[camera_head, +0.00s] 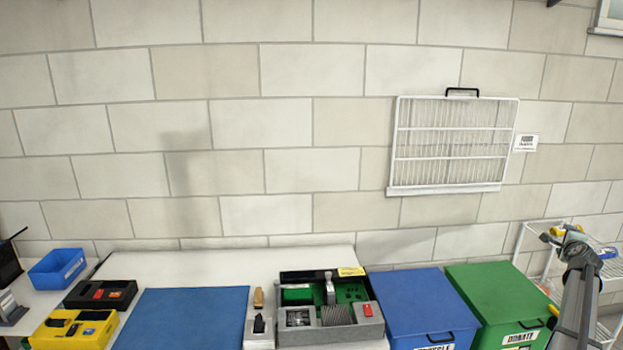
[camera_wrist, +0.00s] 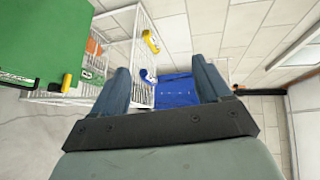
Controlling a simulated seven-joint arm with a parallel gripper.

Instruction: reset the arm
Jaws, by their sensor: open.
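My gripper (camera_wrist: 162,85) is open in the wrist view, with its two blue-grey fingers apart and nothing between them but the background. Beyond the fingers a white wire rack (camera_wrist: 140,50) and a blue bin (camera_wrist: 176,92) show. In the head view my arm (camera_head: 580,285) is at the far right, in front of a white wire shelf (camera_head: 535,243). The fingertips cannot be made out in the head view.

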